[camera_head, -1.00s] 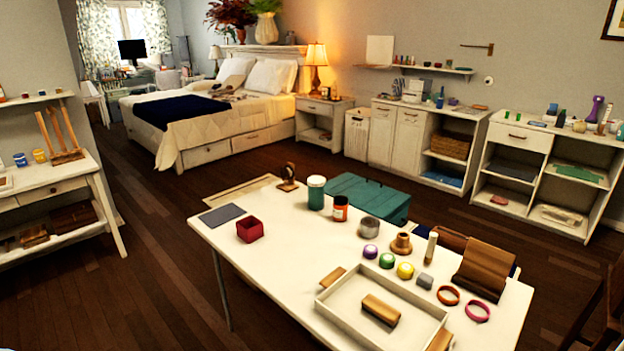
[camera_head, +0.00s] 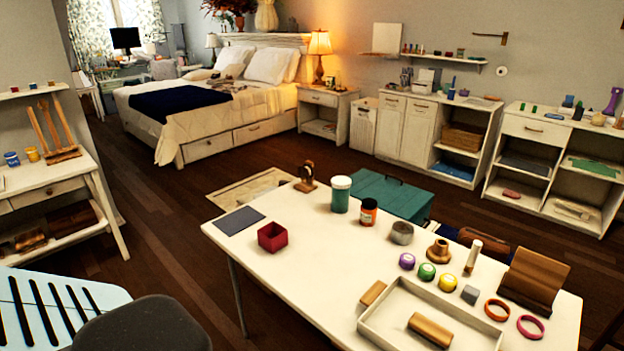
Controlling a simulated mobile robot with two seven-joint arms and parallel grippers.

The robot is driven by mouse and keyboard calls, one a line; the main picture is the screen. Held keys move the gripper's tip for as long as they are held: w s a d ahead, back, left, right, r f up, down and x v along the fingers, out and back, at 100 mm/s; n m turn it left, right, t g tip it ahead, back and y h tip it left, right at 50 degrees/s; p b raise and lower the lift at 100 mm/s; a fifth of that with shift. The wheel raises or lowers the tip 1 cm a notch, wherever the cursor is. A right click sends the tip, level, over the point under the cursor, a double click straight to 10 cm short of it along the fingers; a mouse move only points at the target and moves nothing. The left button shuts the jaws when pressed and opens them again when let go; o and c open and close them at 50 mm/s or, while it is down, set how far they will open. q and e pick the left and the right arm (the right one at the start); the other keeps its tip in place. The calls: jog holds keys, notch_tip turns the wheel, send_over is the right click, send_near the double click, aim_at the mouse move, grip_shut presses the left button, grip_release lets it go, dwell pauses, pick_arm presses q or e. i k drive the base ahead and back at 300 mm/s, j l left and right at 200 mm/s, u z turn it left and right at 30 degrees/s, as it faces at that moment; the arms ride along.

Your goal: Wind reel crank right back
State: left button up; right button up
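A small brown wooden piece with a round part on an upright stand (camera_head: 306,177) is at the far edge of the white table (camera_head: 330,240). It looks most like the reel with its crank, but it is too small to tell the crank's angle. Neither of my grippers can be made out in the head view, and nothing touches the wooden piece.
A green jar (camera_head: 340,194), an orange jar (camera_head: 368,211) and a red box (camera_head: 272,237) stand near the reel. A white tray (camera_head: 392,337) is at the table's front. A pale slotted panel (camera_head: 60,312) and dark rounded shape (camera_head: 142,326) fill the lower left.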

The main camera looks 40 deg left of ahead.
aim_at(306, 172)
jog(key=j+z, duration=0.15)
jog(key=j, duration=0.45)
jog(key=j+z, duration=0.2)
jog(key=j, duration=0.45)
jog(key=k+j+z, duration=0.15)
jog(key=j, duration=0.45)
jog(key=k+j, duration=0.1)
jog(key=j, duration=1.15)
jog(key=k+j, duration=0.15)
jog(key=j, duration=0.5)
jog(key=k+j, duration=0.1)
jog(key=j, duration=0.5)
jog(key=i+z, duration=0.05)
